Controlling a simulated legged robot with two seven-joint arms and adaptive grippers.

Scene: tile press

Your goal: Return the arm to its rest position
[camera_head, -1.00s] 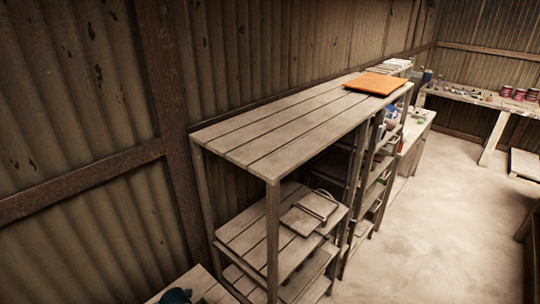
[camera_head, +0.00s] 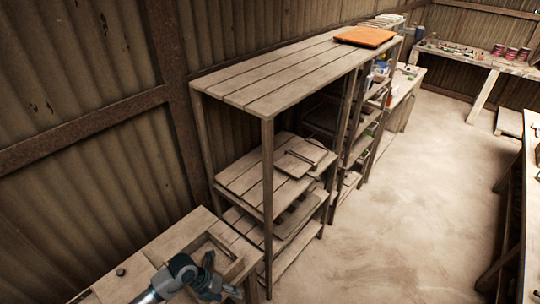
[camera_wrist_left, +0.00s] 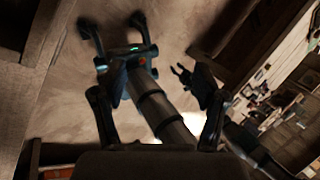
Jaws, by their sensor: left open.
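My left gripper (camera_head: 212,282) shows at the bottom of the head view, with my grey and blue wrist coming in from the lower left. It is above or beside the light wooden bench top, near a shallow wooden tray; the exact height is hard to tell. In the left wrist view my left gripper (camera_wrist_left: 157,82) has its two dark fingers spread wide apart with nothing held between them. Parts of my own body show beyond the fingers. My right gripper cannot be made out in the head view.
The wooden bench (camera_head: 90,297) is at the lower left, next to a tall wooden shelf rack (camera_head: 270,85). An orange flat item (camera_head: 365,37) lies on its top. Another bench (camera_head: 530,190) stands at the right edge. The floor (camera_head: 400,200) between is clear.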

